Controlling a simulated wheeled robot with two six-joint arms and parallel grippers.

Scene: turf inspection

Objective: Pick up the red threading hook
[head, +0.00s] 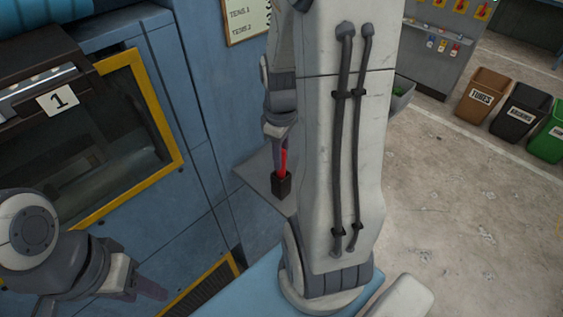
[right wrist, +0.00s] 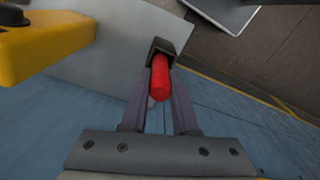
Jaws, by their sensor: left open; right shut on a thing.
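The red threading hook (head: 283,161) stands upright in a small black holder (head: 281,186) on a grey shelf in the head view. In the right wrist view the red hook (right wrist: 160,78) shows between my two fingers, with the black holder (right wrist: 162,48) around its far end. My right gripper (head: 281,145) is shut on the red hook, its fingers on either side of it. My right arm hides part of the surroundings. My left gripper (head: 150,290) is at the lower left in the head view, open and away from the hook.
The grey shelf (head: 255,178) juts from the blue machine (head: 205,130) with a yellow-framed window (head: 172,125). A yellow block (right wrist: 45,48) is at the upper left in the right wrist view. Brown, black and green bins (head: 480,97) stand at the far right. The floor there is open.

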